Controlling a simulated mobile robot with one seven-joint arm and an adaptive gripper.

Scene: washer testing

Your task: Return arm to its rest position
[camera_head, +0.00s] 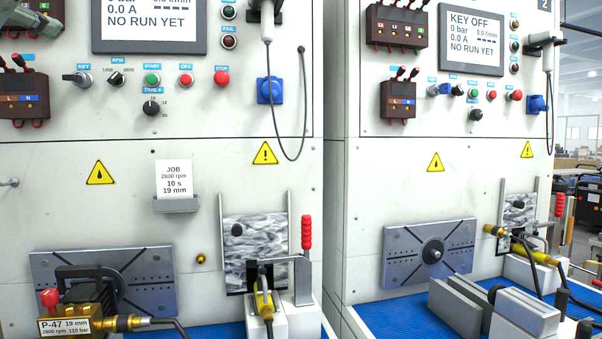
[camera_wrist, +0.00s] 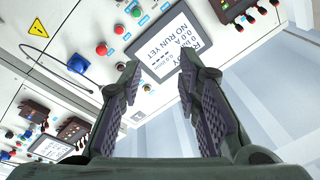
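My gripper (camera_wrist: 158,88) is open in the wrist view, with two dark ridged fingers spread apart and nothing between them. Beyond the fingers is a control panel, seen tilted, with a display (camera_wrist: 163,42) reading NO RUN YET. A dark green part (camera_head: 28,17) at the top left corner of the head view looks like the end of my arm, mostly cut off. It is in front of the left panel, near the upper breaker area. The gripper's fingers cannot be made out in the head view.
The left test station has a key switch (camera_head: 77,77), speed knob (camera_head: 116,79), red stop button (camera_head: 221,78) and job card (camera_head: 173,180). A pump (camera_head: 88,306) labelled P-47 stands below, beside a red-handled clamp (camera_head: 305,255). A second station with vise blocks (camera_head: 524,318) stands right.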

